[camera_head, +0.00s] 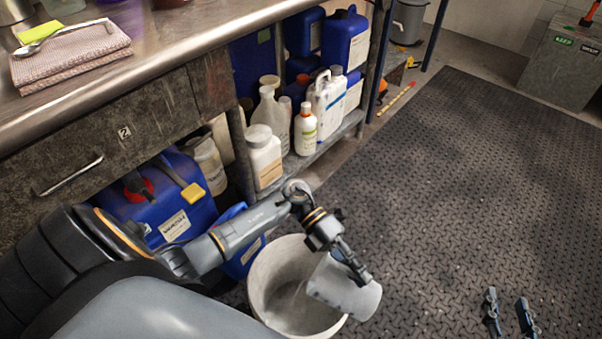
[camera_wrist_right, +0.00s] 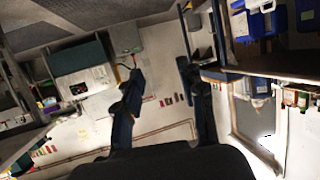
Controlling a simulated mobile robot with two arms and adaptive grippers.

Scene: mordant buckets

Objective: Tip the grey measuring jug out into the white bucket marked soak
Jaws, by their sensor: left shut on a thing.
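The grey measuring jug (camera_head: 329,287) is in the head view at the lower middle, tilted over on its side. My left gripper (camera_head: 362,277) is shut on it. The jug's left end is above the opening of the white bucket (camera_head: 262,272), and its right end reaches past the bucket's right rim. The bucket stands upright on the floor. No soak mark shows on the side I see. I cannot tell whether anything is flowing from the jug. My right gripper (camera_head: 510,315) is open and empty over the floor mat, and its spread fingers show in the right wrist view (camera_wrist_right: 164,108).
A steel bench (camera_head: 170,40) runs along the left, with a folded cloth (camera_head: 75,58) and spoon on top. Blue canisters (camera_head: 165,205) and white bottles (camera_head: 305,130) crowd its lower shelf beside the bucket. Another grey bucket (camera_head: 408,22) stands far back. The dark mat (camera_head: 480,170) is clear.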

